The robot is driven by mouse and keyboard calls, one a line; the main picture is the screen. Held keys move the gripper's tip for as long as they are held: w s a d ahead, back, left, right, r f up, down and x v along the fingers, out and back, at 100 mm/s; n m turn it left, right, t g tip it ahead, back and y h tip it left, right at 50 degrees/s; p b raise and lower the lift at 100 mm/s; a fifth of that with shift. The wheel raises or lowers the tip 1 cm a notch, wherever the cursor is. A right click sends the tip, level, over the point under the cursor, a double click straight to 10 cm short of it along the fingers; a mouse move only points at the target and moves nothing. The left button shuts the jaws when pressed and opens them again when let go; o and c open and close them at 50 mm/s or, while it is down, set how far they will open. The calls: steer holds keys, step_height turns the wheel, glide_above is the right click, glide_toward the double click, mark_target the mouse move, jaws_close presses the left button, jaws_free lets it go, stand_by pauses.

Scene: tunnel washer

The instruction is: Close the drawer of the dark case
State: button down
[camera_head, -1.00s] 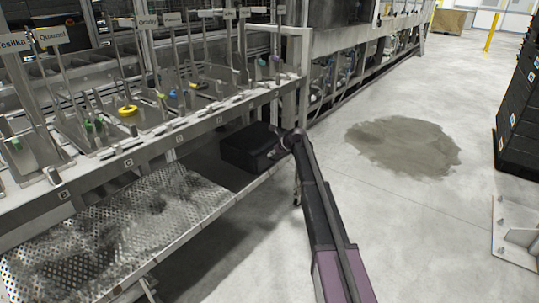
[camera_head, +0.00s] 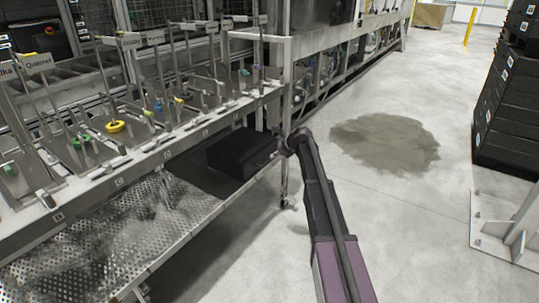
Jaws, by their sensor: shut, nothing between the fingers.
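The dark case (camera_head: 240,152) is a black box on the lower shelf (camera_head: 132,226) of the metal rack, close to its right end. My arm reaches up from the bottom of the view, and its end is at the right side of the case. My gripper (camera_head: 273,157) is small and partly hidden there; it is shut and empty, close to the case's right face. I cannot tell whether it touches the case. The drawer is not clearly visible, and I cannot tell how far it stands out.
The rack's upper deck (camera_head: 150,157) with rods and coloured knobs overhangs the shelf. A rack leg (camera_head: 284,180) stands just beside my arm's end. Black stacked crates (camera_head: 512,105) and a metal footing (camera_head: 505,225) stand right. The floor between is open, with a dark stain (camera_head: 385,143).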

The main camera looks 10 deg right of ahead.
steer(key=shift+s+d+r, duration=0.2)
steer(key=shift+s+r, duration=0.05)
steer(key=shift+r, duration=0.05)
steer(key=s+a+f+n+g+h, duration=0.2)
steer(key=s+n, duration=0.7)
steer(key=s, duration=0.6)
steer(key=s+a+f+n+g+h, duration=0.1)
steer(key=s+f+n+g+h, duration=0.1)
steer(key=s+n, duration=0.95)
steer(key=s+a+f+n+g+h, duration=0.15)
steer(key=s+n, duration=0.45)
steer(key=s, duration=1.1)
step_height(320, 180, up, 32)
steer(key=p, duration=3.2)
steer(key=shift+s+a+g+h, duration=0.3)
steer(key=shift+s+g+h, duration=0.1)
steer(key=shift+g+h, duration=0.05)
steer(key=shift+n, duration=0.25)
